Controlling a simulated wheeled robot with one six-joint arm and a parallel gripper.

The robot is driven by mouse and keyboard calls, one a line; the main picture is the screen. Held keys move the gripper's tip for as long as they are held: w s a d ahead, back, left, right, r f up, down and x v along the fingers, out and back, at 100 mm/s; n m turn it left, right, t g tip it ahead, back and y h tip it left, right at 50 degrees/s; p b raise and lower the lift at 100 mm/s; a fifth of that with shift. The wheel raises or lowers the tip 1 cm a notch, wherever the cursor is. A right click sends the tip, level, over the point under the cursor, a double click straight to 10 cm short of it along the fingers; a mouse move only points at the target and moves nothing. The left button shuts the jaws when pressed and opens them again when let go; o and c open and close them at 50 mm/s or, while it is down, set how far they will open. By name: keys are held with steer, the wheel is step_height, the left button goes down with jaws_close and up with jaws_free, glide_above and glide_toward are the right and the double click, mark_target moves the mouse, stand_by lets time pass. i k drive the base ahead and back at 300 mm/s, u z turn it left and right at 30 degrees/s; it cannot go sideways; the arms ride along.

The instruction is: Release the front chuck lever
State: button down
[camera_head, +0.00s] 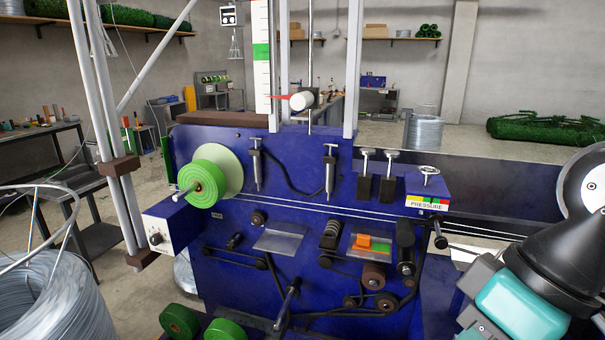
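The blue wire-twisting machine (270,180) fills the middle of the view. A black-knobbed lever (439,240) sticks out at the right, below the PRESSURE box (428,190). I cannot tell which of these is the front chuck lever, or its state. My arm reaches in at the lower right, with black, white and teal parts, close to the machine's right end. My gripper's fingers do not show. No contact between my arm and a lever is visible.
A green spool (203,183) sits on the machine's left side. More green spools (180,321) lie low in front. A large wire coil (55,305) stands at the lower left. Wires run across the machine's front. Two upright clamps (389,175) stand on its top right.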

mark_target(233, 241)
steer(key=k, duration=0.65)
steer(key=u, duration=0.55)
steer(key=i, duration=1.1)
steer(key=u, duration=0.65)
